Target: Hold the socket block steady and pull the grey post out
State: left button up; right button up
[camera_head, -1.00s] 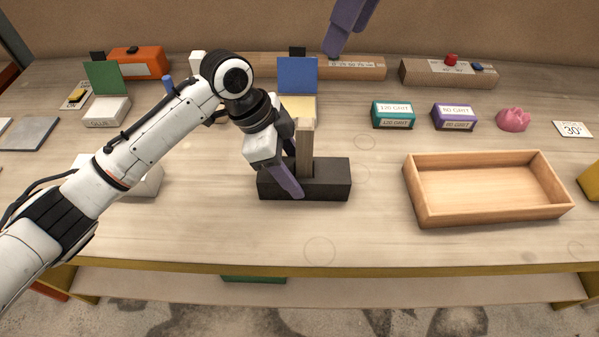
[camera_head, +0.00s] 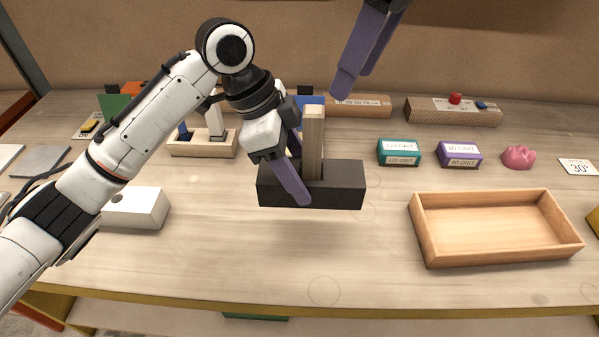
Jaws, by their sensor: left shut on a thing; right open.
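The socket block (camera_head: 338,187) is a long dark block near the middle of the head view. The grey post (camera_head: 313,140), greyish-brown wood, stands upright in it. My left gripper (camera_head: 297,170) is shut on the block, with one purple finger across its front face, left of the post; the other finger is mostly hidden. The block looks raised off the tabletop. My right gripper (camera_head: 367,60) is open and empty at the top, above and to the right of the post, with its purple fingers pointing down.
An empty wooden tray (camera_head: 428,250) stands at the right. A teal grit box (camera_head: 399,153) and a purple one (camera_head: 459,154) are behind it. A white block (camera_head: 138,208) lies at the left, under my arm. The table front is clear.

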pick_arm(q)
jog(key=shift+f, duration=4.4)
jog(key=shift+f, duration=0.6)
pick_arm(e)
jog(key=shift+c, duration=0.2)
